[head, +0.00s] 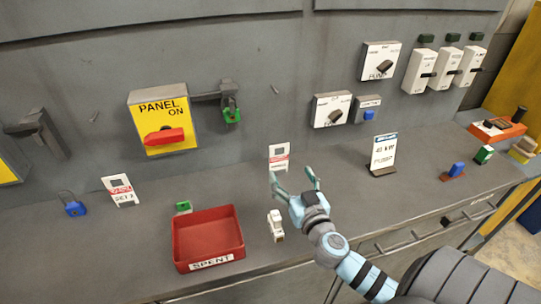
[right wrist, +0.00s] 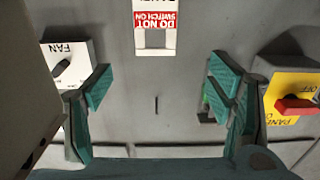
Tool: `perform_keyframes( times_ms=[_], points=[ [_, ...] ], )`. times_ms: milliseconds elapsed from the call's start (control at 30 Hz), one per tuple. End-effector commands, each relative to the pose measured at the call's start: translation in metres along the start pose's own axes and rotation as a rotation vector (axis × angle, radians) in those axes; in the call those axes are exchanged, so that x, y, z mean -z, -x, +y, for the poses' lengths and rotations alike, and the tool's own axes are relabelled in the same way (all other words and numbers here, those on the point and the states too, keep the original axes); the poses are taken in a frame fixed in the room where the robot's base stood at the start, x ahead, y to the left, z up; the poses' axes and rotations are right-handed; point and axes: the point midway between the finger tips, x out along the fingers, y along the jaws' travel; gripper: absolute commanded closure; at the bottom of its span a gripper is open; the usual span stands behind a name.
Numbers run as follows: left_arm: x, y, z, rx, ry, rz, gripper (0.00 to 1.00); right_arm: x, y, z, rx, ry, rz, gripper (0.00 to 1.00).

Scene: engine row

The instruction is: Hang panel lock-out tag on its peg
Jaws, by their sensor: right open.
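A white tag with a red band (head: 279,157) stands at the back of the bench, against or near the wall. In the right wrist view the tag (right wrist: 155,38) appears upside down, reading DO NOT SWITCH ON, with a square hole. A short thin peg (head: 275,89) sticks out of the wall above it, bare; it also shows in the right wrist view (right wrist: 156,104). My right gripper (head: 293,178) is open and empty, just in front of the tag and apart from it. My left gripper is not in view.
The yellow PANEL switch (head: 160,110) has a red handle, with a green padlock (head: 231,115) on the hasp beside it. A red SPENT tray (head: 208,235), another tag (head: 120,190), a blue padlock (head: 74,207) and a sign (head: 384,152) are on the bench.

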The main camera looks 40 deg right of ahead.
Motion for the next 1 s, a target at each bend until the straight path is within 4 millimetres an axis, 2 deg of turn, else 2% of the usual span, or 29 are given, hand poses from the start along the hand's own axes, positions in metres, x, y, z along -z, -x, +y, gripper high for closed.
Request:
perform_keyframes(
  times_ms=[300, 533, 633, 700, 800, 967, 1000],
  points=[
    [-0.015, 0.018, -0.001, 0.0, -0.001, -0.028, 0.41, 0.004, -0.065, 0.006, -0.012, 0.001, 0.0, 0.25],
    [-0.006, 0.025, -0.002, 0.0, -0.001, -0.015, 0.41, 0.007, -0.091, 0.004, -0.009, -0.001, -0.001, 0.25],
    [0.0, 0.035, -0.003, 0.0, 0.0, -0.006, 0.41, 0.016, -0.111, 0.002, -0.009, -0.001, -0.001, 0.25],
    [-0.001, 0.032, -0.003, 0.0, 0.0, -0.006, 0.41, 0.013, -0.124, 0.001, -0.008, -0.001, 0.0, 0.25],
    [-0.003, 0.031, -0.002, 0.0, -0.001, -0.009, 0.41, 0.011, -0.133, 0.001, -0.007, 0.0, -0.002, 0.25],
    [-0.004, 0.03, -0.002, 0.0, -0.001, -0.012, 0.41, 0.011, -0.133, 0.001, -0.006, 0.0, -0.002, 0.25],
    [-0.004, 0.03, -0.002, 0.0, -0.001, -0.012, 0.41, 0.011, -0.133, 0.001, -0.006, 0.0, -0.002, 0.28]
  ],
)
